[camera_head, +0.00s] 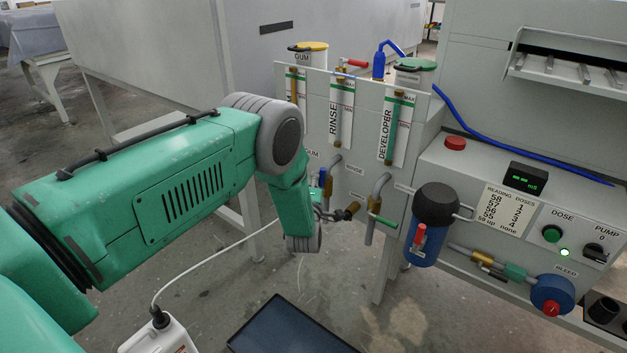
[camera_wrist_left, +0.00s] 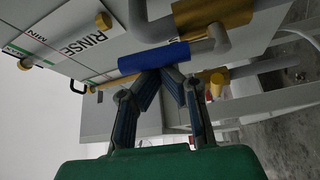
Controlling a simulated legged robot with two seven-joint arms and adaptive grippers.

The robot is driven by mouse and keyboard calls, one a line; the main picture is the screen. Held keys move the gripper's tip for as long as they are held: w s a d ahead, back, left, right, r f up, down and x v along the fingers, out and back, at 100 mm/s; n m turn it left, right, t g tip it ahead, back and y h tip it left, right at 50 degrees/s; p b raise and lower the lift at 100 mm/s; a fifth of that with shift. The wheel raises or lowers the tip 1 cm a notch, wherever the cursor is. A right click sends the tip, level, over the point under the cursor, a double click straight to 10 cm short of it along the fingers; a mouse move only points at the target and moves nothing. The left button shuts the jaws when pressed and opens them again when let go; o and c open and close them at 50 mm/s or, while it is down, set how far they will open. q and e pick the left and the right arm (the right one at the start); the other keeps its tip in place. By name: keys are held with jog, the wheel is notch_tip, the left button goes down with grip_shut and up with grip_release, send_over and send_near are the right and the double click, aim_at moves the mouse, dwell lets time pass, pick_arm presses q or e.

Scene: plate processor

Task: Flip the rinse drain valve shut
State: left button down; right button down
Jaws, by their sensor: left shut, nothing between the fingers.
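The rinse drain valve has a blue lever (camera_head: 328,188) below the RINSE gauge on the grey tank panel, partly hidden by my left arm. In the left wrist view the blue lever (camera_wrist_left: 153,57) lies across the picture beside a brass valve body (camera_wrist_left: 205,14) and a grey pipe. My left gripper (camera_head: 335,214) is low in front of the panel, near the lever. In the left wrist view its fingers (camera_wrist_left: 160,74) are closed together with nothing between them, and their tips are at the lever's edge. I cannot tell whether they touch it. My right gripper is out of view.
The developer drain with a green lever (camera_head: 385,221) is just to the right. A blue filter housing (camera_head: 424,249) stands farther right. A white jug (camera_head: 160,334) and a dark tray (camera_head: 290,328) are on the floor below.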

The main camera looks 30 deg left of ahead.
pick_arm(q)
jog(key=d+m, duration=0.1)
jog(key=m+t+b, duration=0.1)
jog(key=shift+d+f+m+t, duration=0.1)
jog(key=shift+d+m+t, duration=0.2)
jog(key=shift+d+m, duration=0.1)
jog(key=shift+s+d+f, duration=0.1)
jog(key=shift+d+f, duration=0.05)
jog(key=shift+d, duration=0.4)
jog(key=d+f+b, duration=0.2)
jog(key=d+f, duration=0.1)
jog(key=shift+s+d+f, duration=0.15)
jog(key=shift+s+f, duration=0.05)
jog(key=shift+f, duration=0.1)
